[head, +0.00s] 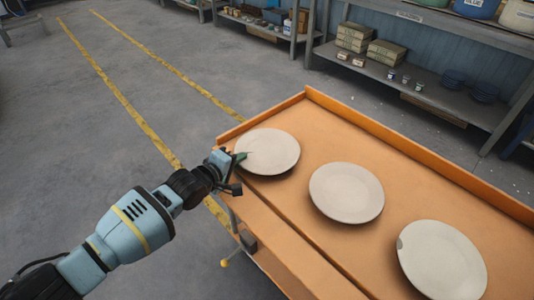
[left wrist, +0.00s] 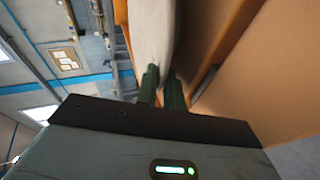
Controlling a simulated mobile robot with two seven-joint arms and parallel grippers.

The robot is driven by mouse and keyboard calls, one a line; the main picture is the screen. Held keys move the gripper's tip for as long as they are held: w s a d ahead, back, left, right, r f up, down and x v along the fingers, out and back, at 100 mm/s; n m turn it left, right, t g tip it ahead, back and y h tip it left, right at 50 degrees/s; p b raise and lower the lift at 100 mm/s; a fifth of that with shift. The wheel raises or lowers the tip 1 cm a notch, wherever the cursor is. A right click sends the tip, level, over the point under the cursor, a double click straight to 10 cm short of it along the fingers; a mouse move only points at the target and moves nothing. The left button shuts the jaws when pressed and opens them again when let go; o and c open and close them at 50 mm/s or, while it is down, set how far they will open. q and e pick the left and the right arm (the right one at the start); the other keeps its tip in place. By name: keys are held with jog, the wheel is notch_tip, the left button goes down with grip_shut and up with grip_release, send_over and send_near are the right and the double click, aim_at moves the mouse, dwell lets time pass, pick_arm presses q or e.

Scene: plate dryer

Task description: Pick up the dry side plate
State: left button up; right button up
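Three pale round plates are in a row on an orange-topped table (head: 303,232). The left plate (head: 268,150) is at the table's far left corner, the middle plate (head: 346,192) beside it, and the right plate (head: 440,262) nearest me. My left gripper (head: 240,158) is at the left rim of the left plate, one green finger over its top. In the left wrist view the two green fingers (left wrist: 162,86) are close together with the plate's rim (left wrist: 152,35) between them; they look shut on it. My right gripper is out of view. Wetness or dryness cannot be told.
A raised orange lip (head: 400,143) runs along the table's back edge. Grey shelves (head: 410,85) with boxes and tubs stand behind. The floor left of the table is clear, with yellow lines (head: 120,95).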

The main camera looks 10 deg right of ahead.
pick_arm(q)
grip_shut()
jog(key=shift+r, duration=0.2)
